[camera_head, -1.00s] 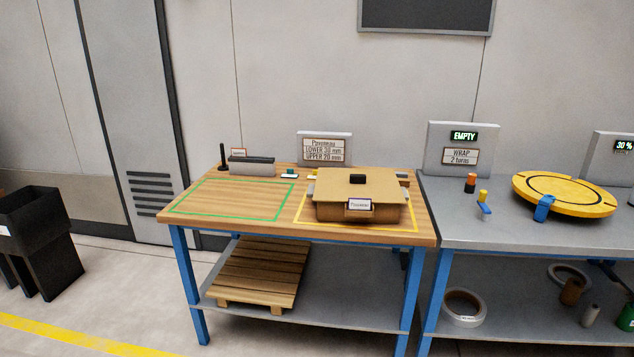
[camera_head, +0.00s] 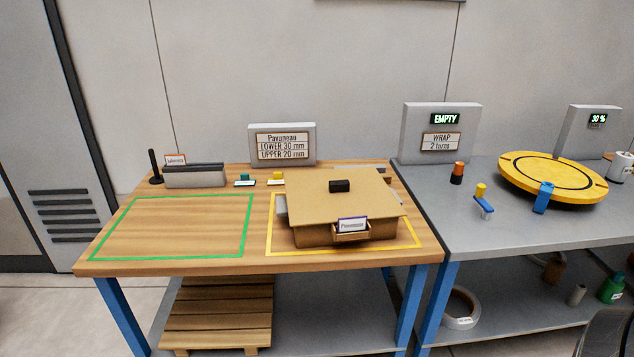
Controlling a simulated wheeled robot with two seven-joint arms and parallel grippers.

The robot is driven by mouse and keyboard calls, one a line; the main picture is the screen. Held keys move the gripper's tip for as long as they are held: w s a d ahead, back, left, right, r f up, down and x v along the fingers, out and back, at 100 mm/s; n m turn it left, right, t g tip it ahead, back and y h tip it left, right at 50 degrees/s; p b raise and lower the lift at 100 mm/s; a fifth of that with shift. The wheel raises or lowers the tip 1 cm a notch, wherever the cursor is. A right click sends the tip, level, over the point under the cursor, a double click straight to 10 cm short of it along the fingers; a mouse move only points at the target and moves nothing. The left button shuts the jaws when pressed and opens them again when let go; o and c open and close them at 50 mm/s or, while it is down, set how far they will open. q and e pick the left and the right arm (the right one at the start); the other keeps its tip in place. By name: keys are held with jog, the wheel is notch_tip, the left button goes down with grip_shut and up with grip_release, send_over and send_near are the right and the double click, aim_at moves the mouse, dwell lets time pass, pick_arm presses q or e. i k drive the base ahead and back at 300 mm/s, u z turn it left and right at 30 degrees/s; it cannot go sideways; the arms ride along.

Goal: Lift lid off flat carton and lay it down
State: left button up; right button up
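The flat carton (camera_head: 312,237) is brown cardboard and stands inside the yellow outline on the wooden table (camera_head: 190,262). Its lid (camera_head: 345,208) lies on top, with a small black block-shaped knob (camera_head: 340,186) near the middle. A white label (camera_head: 352,225) reading "Pavoneau" is on the carton's front. A green outlined area (camera_head: 175,225) to the left of the carton is empty. Neither gripper is identifiable; a dark rounded shape at the bottom right corner is cut off by the frame, and I cannot tell what it is.
A grey holder (camera_head: 194,176) and a sign (camera_head: 282,145) stand along the table's back. Small teal (camera_head: 245,179) and yellow (camera_head: 278,177) pieces lie before the sign. The grey table (camera_head: 440,225) on the right bears a yellow turntable (camera_head: 553,178). A pallet (camera_head: 220,310) lies below.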

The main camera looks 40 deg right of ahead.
aim_at(314, 197)
jog(key=z, duration=0.65)
jog(key=i, duration=0.9)
jog(key=z, duration=0.9)
